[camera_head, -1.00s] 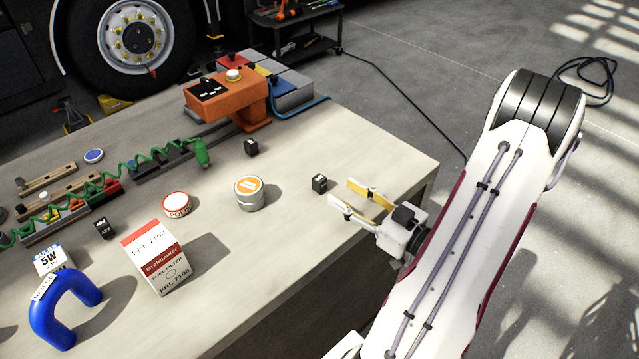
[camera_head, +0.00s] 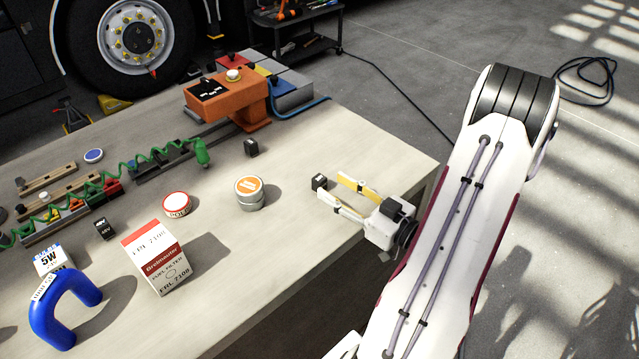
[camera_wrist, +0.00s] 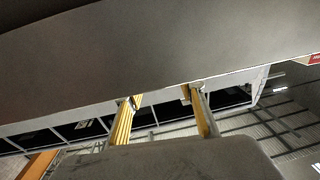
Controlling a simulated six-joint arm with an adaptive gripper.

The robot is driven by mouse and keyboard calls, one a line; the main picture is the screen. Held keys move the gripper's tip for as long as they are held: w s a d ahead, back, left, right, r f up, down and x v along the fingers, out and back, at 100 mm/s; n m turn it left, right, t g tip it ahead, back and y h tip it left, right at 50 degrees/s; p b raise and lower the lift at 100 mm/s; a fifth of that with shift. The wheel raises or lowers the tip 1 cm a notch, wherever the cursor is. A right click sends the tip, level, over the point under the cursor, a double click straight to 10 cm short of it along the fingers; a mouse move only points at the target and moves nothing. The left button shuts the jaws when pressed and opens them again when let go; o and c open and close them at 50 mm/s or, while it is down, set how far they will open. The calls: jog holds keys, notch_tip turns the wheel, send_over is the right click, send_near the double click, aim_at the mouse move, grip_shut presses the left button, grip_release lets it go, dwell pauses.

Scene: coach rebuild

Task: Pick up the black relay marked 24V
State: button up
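A small black relay (camera_head: 319,182) stands on the table near its right edge in the head view. Its pale marking is too small to read. Two other small black relays stand on the table: one (camera_head: 251,147) near the middle, and one (camera_head: 103,228) at left with a marking that looks like 48V. My gripper (camera_head: 330,186) is open, with its yellow-lined fingers pointing left toward the nearest relay. The fingertips are close beside that relay; I cannot tell whether it is between them. In the wrist view the two fingers (camera_wrist: 160,102) are apart and no relay is clear.
A round tin with an orange lid (camera_head: 249,193) stands left of my gripper. A red-and-white filter box (camera_head: 158,257), a red-rimmed tin (camera_head: 176,205) and a blue hose (camera_head: 55,320) are farther left. An orange device (camera_head: 228,97) is at the back. The table edge (camera_head: 425,170) runs close by my arm.

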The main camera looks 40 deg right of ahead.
aim_at(324, 181)
jog(key=shift+w+a+f, duration=0.1)
jog(key=shift+w+f, duration=0.05)
jog(key=shift+w, duration=1.95)
jog(key=c, duration=1.1)
